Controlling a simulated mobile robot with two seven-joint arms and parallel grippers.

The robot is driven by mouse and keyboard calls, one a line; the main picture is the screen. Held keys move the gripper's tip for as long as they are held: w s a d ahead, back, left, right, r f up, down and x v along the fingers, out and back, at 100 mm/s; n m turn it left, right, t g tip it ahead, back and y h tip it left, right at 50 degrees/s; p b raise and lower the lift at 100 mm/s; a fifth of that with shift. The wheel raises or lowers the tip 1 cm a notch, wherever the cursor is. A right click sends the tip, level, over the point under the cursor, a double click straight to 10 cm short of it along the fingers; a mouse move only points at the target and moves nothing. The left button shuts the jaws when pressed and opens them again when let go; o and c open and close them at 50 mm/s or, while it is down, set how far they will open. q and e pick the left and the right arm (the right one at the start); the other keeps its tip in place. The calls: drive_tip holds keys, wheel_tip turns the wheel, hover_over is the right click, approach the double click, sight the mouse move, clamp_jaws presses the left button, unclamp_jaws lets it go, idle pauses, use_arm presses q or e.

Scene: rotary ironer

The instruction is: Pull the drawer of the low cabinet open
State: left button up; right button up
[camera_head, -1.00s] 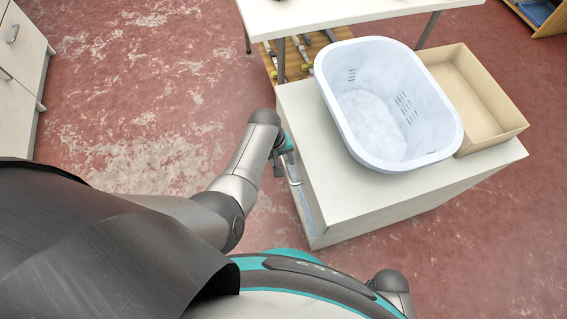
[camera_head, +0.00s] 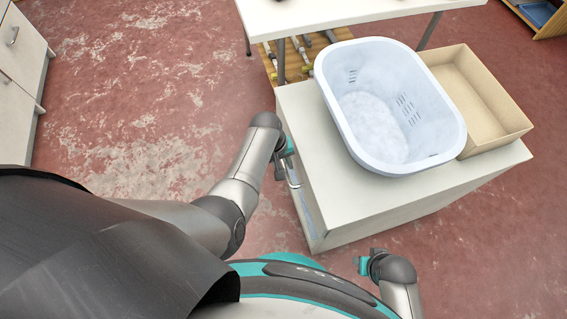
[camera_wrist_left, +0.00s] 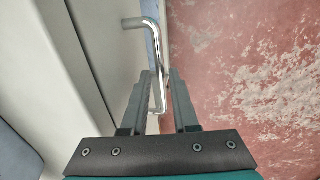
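The low cabinet (camera_head: 325,165) is a pale box with its drawer side facing left. A bent metal bar handle (camera_head: 293,176) stands out from that side; it also shows in the left wrist view (camera_wrist_left: 156,42). My left gripper (camera_head: 283,160) is at the handle. In the left wrist view its two dark fingers (camera_wrist_left: 161,72) stand either side of the bar, with a narrow gap showing beside it, so they look open around it. I see no clear opening at the drawer. My right gripper (camera_head: 363,265) is low, in front of the cabinet; its fingers are too small to read.
A pale blue laundry basket (camera_head: 440,158) and a cardboard box (camera_head: 497,143) stand on the cabinet. A white table (camera_head: 350,12) is behind. White cabinets (camera_head: 22,90) stand at far left. The red floor left of the drawer side is clear.

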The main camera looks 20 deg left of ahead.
use_arm(q)
clamp_jaws()
idle(1.1)
